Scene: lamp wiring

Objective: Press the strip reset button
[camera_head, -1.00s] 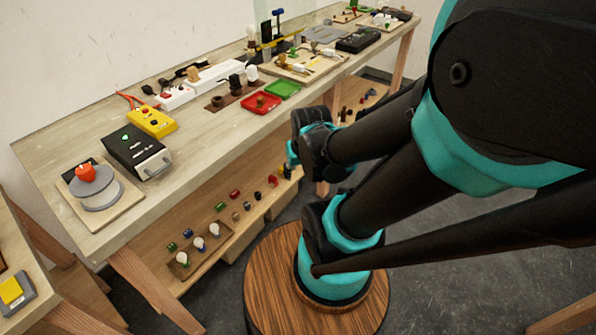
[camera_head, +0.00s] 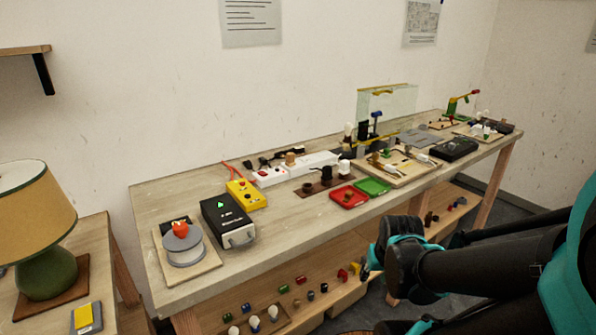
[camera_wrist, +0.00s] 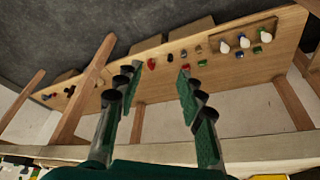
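A white power strip (camera_head: 313,166) lies toward the back of the long workbench in the head view. A shorter white block with red marks (camera_head: 270,176) sits at its left end. The reset button is too small to tell apart for certain. My gripper (camera_head: 371,264) is in front of the bench, below the level of its top and well away from the strip. In the wrist view, the two fingers of my gripper (camera_wrist: 157,76) are spread with nothing between them, facing the lower shelf. The strip cannot be made out in the wrist view.
A yellow box (camera_head: 246,194), a black device (camera_head: 228,221), a red tray (camera_head: 349,197) and a green tray (camera_head: 373,187) stand in front of or beside the strip. A lower shelf (camera_wrist: 228,60) holds bulbs and small parts. A lamp (camera_head: 38,220) stands at left.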

